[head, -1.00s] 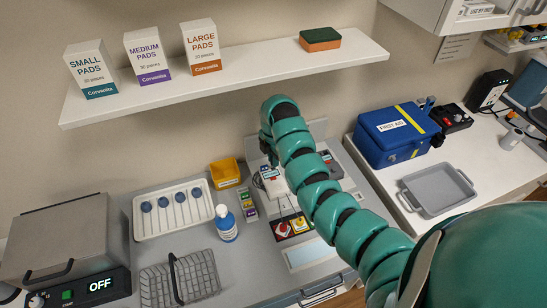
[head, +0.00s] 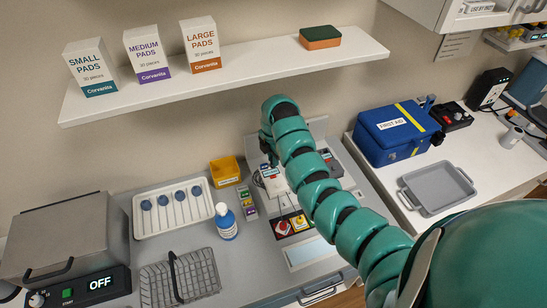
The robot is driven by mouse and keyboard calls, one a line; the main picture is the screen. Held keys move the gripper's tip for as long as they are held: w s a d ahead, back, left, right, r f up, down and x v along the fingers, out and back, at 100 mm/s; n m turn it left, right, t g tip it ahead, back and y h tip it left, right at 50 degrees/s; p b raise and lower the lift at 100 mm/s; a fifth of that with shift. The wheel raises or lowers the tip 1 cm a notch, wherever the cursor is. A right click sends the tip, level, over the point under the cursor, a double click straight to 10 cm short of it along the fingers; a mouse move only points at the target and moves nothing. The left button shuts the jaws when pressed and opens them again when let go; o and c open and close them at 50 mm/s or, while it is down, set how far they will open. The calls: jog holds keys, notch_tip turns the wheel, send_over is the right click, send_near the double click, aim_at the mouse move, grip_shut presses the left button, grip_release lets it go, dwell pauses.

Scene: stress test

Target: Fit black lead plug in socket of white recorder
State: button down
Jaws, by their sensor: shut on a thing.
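My green arm reaches over the counter, and my gripper (head: 269,158) is at its far end, pointing down just above the white recorder (head: 273,187). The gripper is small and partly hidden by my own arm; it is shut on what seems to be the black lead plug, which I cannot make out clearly. The recorder stands at the back of the counter, with a small display on its upper face. Its socket cannot be made out, so I cannot tell whether plug and socket touch.
A yellow bin (head: 225,171), a blue bottle (head: 226,222) and a white tray (head: 190,222) stand left of the recorder. A white shelf (head: 240,85) with boxes runs above. A dark-grey device (head: 331,163) stands to the right.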

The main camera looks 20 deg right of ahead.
jog(key=shift+f, duration=0.55)
dwell(1.4)
jog(key=c, duration=1.7)
grip_release()
jog(key=shift+r, duration=0.1)
jog(key=shift+r+p, duration=1.35)
jog(key=shift+r, duration=0.55)
jog(key=o, duration=0.6)
jog(key=shift+r, duration=0.1)
